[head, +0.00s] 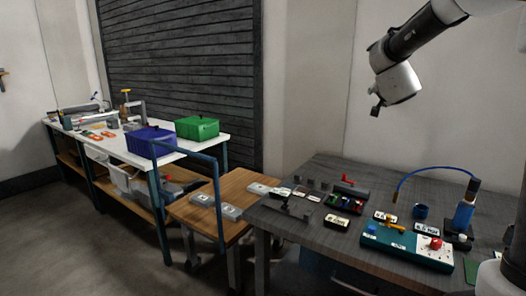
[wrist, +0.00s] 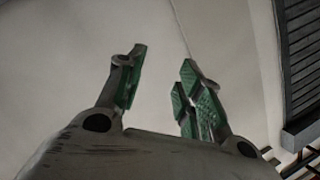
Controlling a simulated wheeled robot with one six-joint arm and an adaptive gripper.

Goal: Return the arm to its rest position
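My arm (head: 408,42) reaches in from the upper right of the head view, raised above the grey table and bent downward at its end. The end of the arm hangs in the air, with a small dark part at its tip; the fingers are too small to tell apart there. In the wrist view my gripper (wrist: 160,85) shows two fingers with green pads, spread well apart. Nothing is between them, only the pale wall behind. The gripper touches nothing.
Below stands a dark grey table (head: 325,172) with a teal box (head: 405,247), a blue bottle (head: 463,215) and small labelled parts. A wooden cart (head: 235,187) and a white workbench (head: 200,142) with blue (head: 150,142) and green (head: 197,127) bins stand left. Air around the arm is clear.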

